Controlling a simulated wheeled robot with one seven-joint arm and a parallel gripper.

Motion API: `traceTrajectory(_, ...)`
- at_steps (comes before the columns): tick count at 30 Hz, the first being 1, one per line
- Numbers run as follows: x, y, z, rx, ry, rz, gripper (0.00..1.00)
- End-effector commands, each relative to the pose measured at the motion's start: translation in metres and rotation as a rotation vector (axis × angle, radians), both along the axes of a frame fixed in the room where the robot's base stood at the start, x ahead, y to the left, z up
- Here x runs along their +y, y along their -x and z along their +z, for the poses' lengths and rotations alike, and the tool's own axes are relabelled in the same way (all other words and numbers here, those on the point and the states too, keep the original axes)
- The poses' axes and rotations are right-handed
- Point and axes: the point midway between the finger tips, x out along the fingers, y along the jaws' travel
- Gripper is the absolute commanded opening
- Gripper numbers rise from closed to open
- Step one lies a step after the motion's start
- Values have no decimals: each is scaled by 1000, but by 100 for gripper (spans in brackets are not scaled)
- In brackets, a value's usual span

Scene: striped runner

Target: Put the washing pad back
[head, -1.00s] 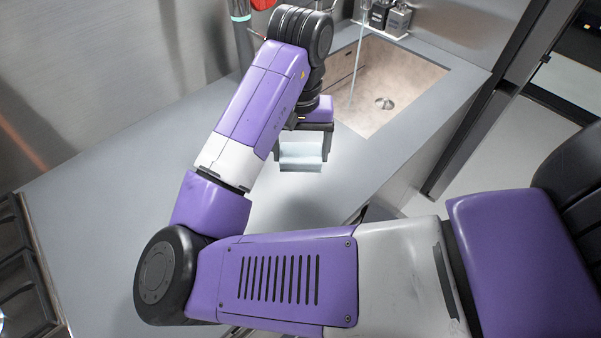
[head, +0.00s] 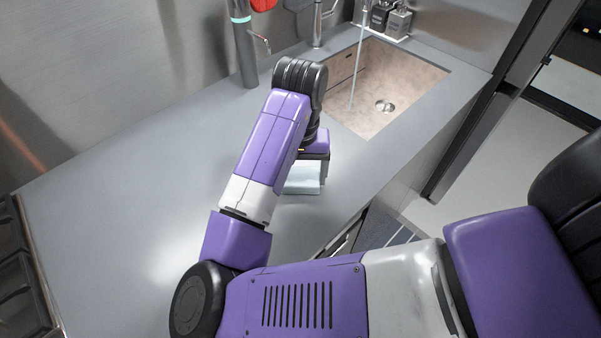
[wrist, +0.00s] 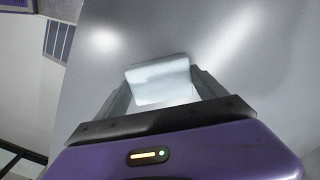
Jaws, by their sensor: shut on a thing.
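The washing pad (head: 304,178) is a pale bluish-white pad over the grey counter (head: 130,190), left of the sink. My gripper (wrist: 163,82) is shut on it. In the wrist view the pad (wrist: 160,88) sits between the two grey fingers, its edge sticking out past their tips. In the head view my wrist hides the fingers and part of the pad. I cannot tell whether the pad touches the counter.
The sink (head: 390,85) with a running stream of water lies to the right, its tap (head: 318,25) behind. Bottles (head: 385,18) stand at its back edge. A grey post (head: 243,50) stands on the counter at the back. The left part of the counter is clear.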

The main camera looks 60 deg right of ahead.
Motion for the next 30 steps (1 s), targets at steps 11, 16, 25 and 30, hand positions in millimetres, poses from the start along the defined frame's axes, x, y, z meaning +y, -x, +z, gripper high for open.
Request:
traceTrajectory(11,0,0,-2,0,-1,0,100)
traceTrajectory(16,0,0,6,0,0,-1,100)
traceTrajectory(25,0,-2,64,-5,-3,-3,100)
traceTrajectory(30,-1,-1,95,-3,-2,-3,100)
